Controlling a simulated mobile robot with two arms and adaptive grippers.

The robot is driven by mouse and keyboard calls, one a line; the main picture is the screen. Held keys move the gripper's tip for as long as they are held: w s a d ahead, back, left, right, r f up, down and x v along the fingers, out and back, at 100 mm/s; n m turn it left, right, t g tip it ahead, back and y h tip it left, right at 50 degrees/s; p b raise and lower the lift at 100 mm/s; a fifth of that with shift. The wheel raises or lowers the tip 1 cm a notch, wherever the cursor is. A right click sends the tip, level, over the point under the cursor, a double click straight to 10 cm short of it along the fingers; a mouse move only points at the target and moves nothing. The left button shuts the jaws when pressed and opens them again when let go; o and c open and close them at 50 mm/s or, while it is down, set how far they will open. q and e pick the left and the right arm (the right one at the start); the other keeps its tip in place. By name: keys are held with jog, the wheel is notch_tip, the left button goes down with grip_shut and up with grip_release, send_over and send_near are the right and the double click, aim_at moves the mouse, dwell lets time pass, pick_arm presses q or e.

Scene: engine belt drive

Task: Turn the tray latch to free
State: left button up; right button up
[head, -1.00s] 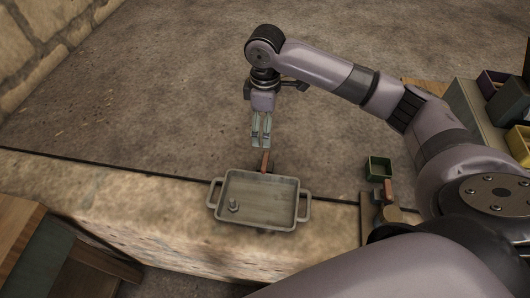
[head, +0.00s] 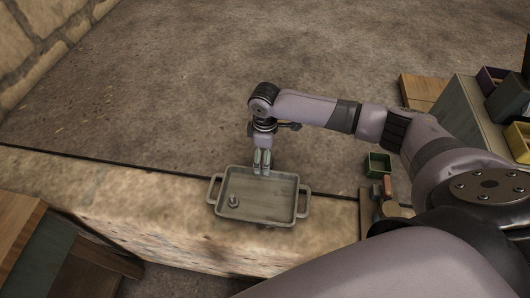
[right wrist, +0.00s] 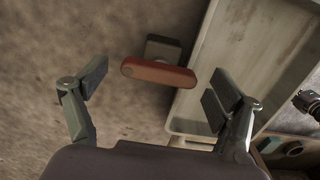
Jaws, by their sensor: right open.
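The grey tray (head: 268,208) with two side handles sits on the stone ledge, and its interior also shows in the right wrist view (right wrist: 245,55). The latch (right wrist: 158,73) has a red-brown bar on a dark grey block beside the tray's edge. In the head view my gripper hides it. My right gripper (head: 261,163) points down at the tray's far edge. In the right wrist view my right gripper (right wrist: 155,88) is open, with the latch bar between and slightly beyond the fingertips, no contact visible. My left gripper is not in view.
A small metal part (head: 233,201) stands in the tray. To the right are a green box (head: 377,164) and a red-handled item (head: 389,186). Further right, a bench holds a yellow bin (head: 518,143) and dark bins. The floor behind the ledge is clear.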

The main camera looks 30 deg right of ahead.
jog(key=shift+c, duration=0.2)
jog(key=c, duration=1.1)
jog(key=shift+r+p, duration=0.15)
jog(key=shift+p, duration=0.25)
jog(key=m+p, duration=0.9)
jog(key=p, duration=0.2)
jog(key=shift+s+a+r, duration=0.1)
jog(key=m+p, duration=0.3)
jog(key=m, duration=0.1)
jog(key=shift+m+p, duration=0.35)
jog(key=shift+m, duration=0.05)
pick_arm(q)
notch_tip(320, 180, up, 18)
jog(key=p, duration=0.2)
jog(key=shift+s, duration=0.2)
pick_arm(e)
jog(key=shift+f+m, duration=0.2)
jog(key=shift+m, duration=1.9)
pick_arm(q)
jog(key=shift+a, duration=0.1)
pick_arm(e)
jog(key=o, duration=1.1)
